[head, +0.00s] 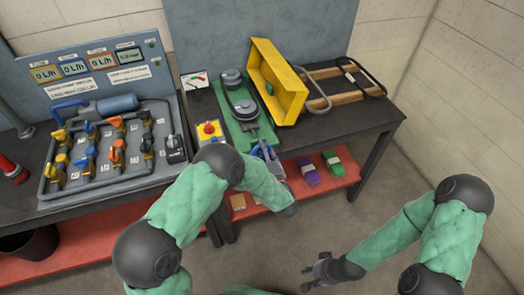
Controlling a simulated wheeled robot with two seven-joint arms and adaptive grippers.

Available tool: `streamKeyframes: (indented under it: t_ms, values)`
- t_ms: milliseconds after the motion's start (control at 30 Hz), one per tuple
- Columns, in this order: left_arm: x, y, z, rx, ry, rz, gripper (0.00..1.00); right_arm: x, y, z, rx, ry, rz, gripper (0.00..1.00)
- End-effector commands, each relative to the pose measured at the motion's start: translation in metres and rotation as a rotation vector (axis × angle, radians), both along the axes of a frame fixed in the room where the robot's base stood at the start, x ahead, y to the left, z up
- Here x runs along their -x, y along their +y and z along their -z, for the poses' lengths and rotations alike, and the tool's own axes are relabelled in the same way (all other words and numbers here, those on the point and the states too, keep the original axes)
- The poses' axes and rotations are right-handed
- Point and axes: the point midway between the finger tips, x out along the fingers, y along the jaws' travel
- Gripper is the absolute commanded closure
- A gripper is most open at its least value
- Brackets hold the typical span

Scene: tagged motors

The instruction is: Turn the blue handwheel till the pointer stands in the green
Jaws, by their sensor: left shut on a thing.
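My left gripper (271,160) is at the front edge of the bench, partly hidden behind my own forearm. It is shut on the blue handwheel (258,151), of which only a small part shows. A small white dial (195,80) with coloured marks stands at the back of the bench. It is too small to tell where its pointer stands. My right gripper (320,271) is low above the floor, away from the bench; its fingers are too small to read.
A green machine (239,107) with grey discs stands behind the handwheel, beside a tilted yellow cover (278,80). A red button box (209,129) is left of it. A valve panel (110,140) fills the left bench. Purple (308,171) and green (333,162) items lie on the red shelf below.

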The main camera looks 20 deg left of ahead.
Motion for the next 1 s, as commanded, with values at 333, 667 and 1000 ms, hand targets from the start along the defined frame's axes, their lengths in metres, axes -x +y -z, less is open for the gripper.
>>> streamKeyframes:
  t_ms: [333, 667, 1000]
  values:
    - [0.0, 0.001, -0.002, -0.191, 0.129, -0.002, 0.58, 0.0, 0.0, -0.013, 0.0, 0.0, 0.0, 0.6]
    - [0.0, 0.001, -0.001, -0.294, 0.197, -0.003, 0.58, 0.0, 0.0, -0.018, 0.0, 0.0, 0.0, 0.6]
    - [0.0, 0.001, -0.001, -0.308, 0.206, -0.003, 0.58, 0.0, 0.0, -0.018, 0.0, 0.0, 0.0, 0.6]
